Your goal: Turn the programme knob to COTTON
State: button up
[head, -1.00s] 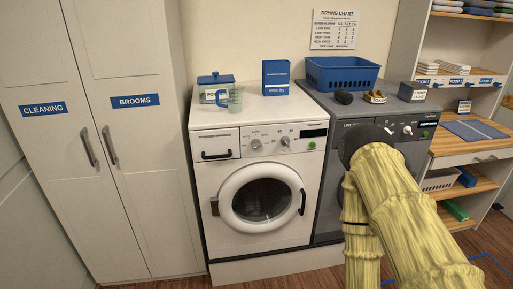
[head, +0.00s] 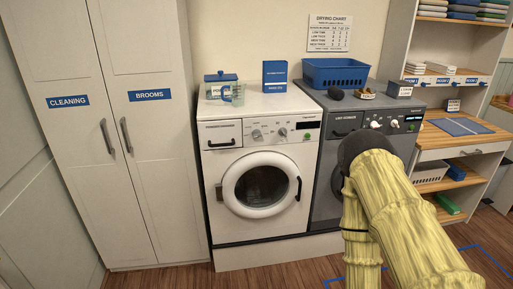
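A white washing machine (head: 224,168) stands in the middle of the head view with its round door closed. Its panel has two grey knobs, a left knob (head: 256,134) and a right knob (head: 283,132), beside a dark display and a green button. The print around them is too small to read, so I cannot tell where either points. My yellow-sleeved arm rises at the right, in front of the grey machine. My gripper is not visible.
A blue basket (head: 336,74), a blue box (head: 274,75) and a lidded tub with a clear jug (head: 236,94) stand on the machines. Tall white cupboards (head: 132,190) are at left, wooden shelves at right. Wooden floor (head: 230,280) shows in front.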

aim_at(255, 133)
jog(key=z, duration=0.05)
jog(key=k, duration=0.7)
jog(key=u, duration=0.7)
jog(key=i, duration=1.25)
jog(key=z, duration=0.45)
